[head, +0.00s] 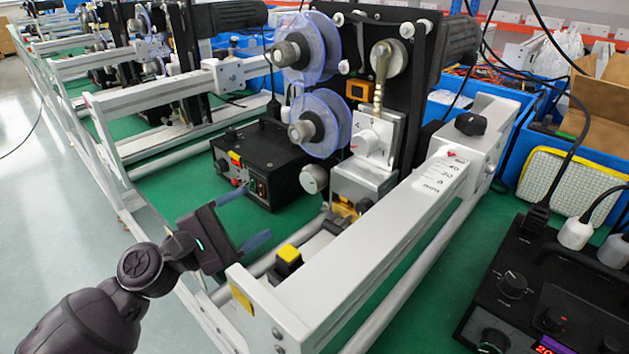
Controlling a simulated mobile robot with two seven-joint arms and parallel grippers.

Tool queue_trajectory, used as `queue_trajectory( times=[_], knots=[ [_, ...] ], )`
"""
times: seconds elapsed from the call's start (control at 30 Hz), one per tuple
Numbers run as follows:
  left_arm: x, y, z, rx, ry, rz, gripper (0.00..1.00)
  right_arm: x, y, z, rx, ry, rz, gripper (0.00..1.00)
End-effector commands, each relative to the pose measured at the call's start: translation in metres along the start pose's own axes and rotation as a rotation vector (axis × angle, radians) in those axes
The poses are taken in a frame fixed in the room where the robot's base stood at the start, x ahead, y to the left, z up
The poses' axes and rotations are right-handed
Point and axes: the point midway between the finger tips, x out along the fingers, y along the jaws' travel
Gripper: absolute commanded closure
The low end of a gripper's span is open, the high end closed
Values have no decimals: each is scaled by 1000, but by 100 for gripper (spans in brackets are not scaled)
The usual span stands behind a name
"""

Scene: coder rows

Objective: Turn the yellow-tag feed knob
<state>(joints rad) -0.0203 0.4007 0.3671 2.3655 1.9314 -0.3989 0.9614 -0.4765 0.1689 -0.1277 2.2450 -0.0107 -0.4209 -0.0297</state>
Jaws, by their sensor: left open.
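A black control box (262,165) sits on the green bench in the middle. A yellow tag (234,157) is on its front panel, with small knobs and red marks below it. Which small knob belongs to the tag is too small to tell. My left gripper (248,217) is open and empty, in front of and below this box. Its two blue-grey fingers point right and do not appear to touch anything. A second yellow tag (242,301) is on the near end of the silver rail. My right gripper is not in view.
The silver rail (365,255) runs close to the right of my gripper. A yellow-topped block (289,257) stands beside it. Clear blue-rimmed spools (322,120) hang above the control box. Another black box with knobs (545,300) is at right. Green bench shows left of the control box.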

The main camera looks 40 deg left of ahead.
Motion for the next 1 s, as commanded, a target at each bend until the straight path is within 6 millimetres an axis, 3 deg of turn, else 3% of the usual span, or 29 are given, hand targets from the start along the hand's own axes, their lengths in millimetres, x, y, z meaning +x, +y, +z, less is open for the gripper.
queue_trajectory(
  times=[0.6, 1.0],
  knots=[
    [88, 6, 5, 7, -8, 5, 30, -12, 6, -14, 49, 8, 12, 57],
    [105, 0, 0, 3, 0, -1, 30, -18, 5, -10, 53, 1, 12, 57]
  ],
)
